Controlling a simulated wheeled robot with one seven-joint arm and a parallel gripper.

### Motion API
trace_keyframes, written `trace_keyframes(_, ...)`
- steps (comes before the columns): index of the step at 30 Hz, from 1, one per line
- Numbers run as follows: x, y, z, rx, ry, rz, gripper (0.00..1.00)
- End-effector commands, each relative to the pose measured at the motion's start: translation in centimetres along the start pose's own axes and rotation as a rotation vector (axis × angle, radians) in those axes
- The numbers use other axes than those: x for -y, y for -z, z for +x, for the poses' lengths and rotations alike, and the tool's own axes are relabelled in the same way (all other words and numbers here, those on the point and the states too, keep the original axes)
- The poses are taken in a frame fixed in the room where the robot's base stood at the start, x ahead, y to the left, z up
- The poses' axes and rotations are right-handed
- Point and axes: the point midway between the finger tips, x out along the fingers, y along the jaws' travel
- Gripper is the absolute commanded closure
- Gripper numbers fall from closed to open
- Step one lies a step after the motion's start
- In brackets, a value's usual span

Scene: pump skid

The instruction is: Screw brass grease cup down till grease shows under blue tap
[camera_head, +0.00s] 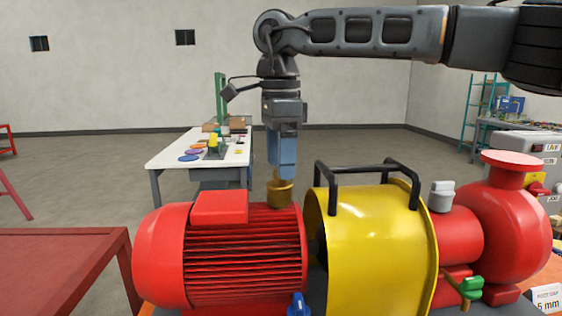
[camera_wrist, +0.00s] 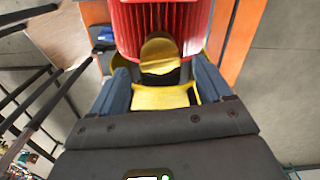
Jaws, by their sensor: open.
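The brass grease cup (camera_head: 280,191) stands upright on top of the red motor (camera_head: 245,262), at its right end. It also shows in the wrist view (camera_wrist: 160,52) against the red fins. My gripper (camera_head: 282,174) points straight down over the cup, its blue fingers seen edge-on. The blue tap (camera_head: 298,306) is low in front of the motor, partly cut by the frame. I see no grease under it.
A yellow guard (camera_head: 375,250) with a black handle (camera_head: 345,172) stands close right of the cup. A white table (camera_head: 185,160) stands behind; a red table (camera_head: 60,265) is at left.

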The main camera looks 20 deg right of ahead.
Motion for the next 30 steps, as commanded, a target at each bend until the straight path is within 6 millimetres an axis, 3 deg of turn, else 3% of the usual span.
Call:
trace_keyframes(6, 0.0, 0.0, 1.6, 0.001, 0.0, 0.0, 0.21)
trace_keyframes(14, 0.0, 0.0, 1.7, 0.001, 0.0, 0.0, 0.21)
trace_keyframes(30, 0.0, -0.1, 1.7, 0.002, 0.0, 0.0, 0.72)
